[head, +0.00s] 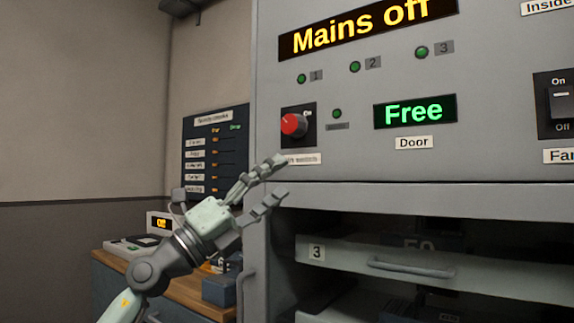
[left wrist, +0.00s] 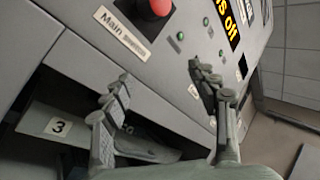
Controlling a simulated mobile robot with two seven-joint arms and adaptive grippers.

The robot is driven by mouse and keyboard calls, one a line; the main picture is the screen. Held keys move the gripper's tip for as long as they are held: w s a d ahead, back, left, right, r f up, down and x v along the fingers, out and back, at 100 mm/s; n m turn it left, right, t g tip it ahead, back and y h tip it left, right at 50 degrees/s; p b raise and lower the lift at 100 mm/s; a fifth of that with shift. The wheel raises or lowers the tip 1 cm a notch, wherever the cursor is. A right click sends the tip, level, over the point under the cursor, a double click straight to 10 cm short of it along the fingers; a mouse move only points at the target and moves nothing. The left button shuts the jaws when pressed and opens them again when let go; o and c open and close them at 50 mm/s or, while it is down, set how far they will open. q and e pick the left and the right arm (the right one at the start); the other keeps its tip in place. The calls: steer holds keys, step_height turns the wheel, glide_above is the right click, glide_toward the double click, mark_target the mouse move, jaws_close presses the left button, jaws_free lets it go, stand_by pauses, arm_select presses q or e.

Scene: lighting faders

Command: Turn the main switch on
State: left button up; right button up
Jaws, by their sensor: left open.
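The main switch (head: 294,125) is a red-faced rotary knob on a black plate, with "On" printed at the upper right. Its label (head: 301,158) below is partly covered by my left gripper's fingertip in the head view. The knob also shows at the top of the left wrist view (left wrist: 154,8), above its "Main switch" label (left wrist: 123,30). A display (head: 368,27) reads "Mains off". My left gripper (head: 279,178) is open and empty, below and slightly left of the knob, apart from it. It points toward the cabinet. My right gripper is not in view.
The grey cabinet (head: 272,70) carries small green lamps, a "Free" door display (head: 414,111) and a fan switch (head: 561,102) at right. Below is a recess with a drawer (head: 400,268) marked 3. A wooden bench (head: 180,287) with small devices stands at left.

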arm_select(q)
steer(key=d+r+m+g+y, duration=0.3)
steer(key=d+r+m, duration=0.15)
steer(key=m, duration=0.25)
steer(key=t+y, duration=0.4)
steer(key=y, duration=0.3)
glide_toward(288, 124)
steer(key=x, duration=0.3)
steer(key=shift+n, duration=0.4)
steer(key=p+x, duration=0.1)
steer(key=x, duration=0.4)
steer(key=shift+w+d, duration=0.6)
steer(key=shift+w, duration=0.1)
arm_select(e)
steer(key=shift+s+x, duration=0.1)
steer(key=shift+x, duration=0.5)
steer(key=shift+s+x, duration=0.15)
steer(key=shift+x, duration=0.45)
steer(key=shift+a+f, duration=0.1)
arm_select(q)
steer(key=c, duration=1.2)
